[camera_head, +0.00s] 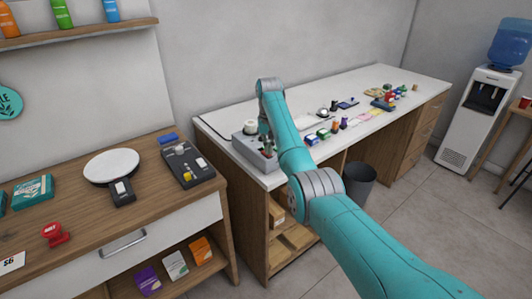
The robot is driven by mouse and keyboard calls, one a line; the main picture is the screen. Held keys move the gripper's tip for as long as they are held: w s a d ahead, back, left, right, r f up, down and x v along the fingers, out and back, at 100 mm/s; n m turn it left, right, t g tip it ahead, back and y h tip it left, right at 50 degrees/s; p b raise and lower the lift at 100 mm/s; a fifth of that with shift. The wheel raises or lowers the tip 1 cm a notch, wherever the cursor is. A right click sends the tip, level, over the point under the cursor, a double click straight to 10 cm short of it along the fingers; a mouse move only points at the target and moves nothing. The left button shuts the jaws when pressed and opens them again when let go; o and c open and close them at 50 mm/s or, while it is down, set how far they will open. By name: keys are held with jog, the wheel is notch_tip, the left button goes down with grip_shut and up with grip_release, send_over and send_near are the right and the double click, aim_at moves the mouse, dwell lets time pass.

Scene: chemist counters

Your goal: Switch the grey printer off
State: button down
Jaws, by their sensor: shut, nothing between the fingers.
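A grey box-shaped machine, which looks like the grey printer (252,154), sits at the near left corner of the white-topped counter. A white round part stands on its top at the left. My gripper (268,146) is shut and empty, pointing down at the right part of the printer's top. It is small in this view, so I cannot tell whether it touches the printer. My teal arm crosses the view from the lower right and hides part of the printer's right side. No switch can be made out clearly.
Small coloured items stand on the white counter (375,85) to the right. A dark bin (360,182) stands on the floor.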

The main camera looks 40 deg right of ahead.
jog(key=shift+f, duration=0.3)
jog(key=shift+r, duration=3.55)
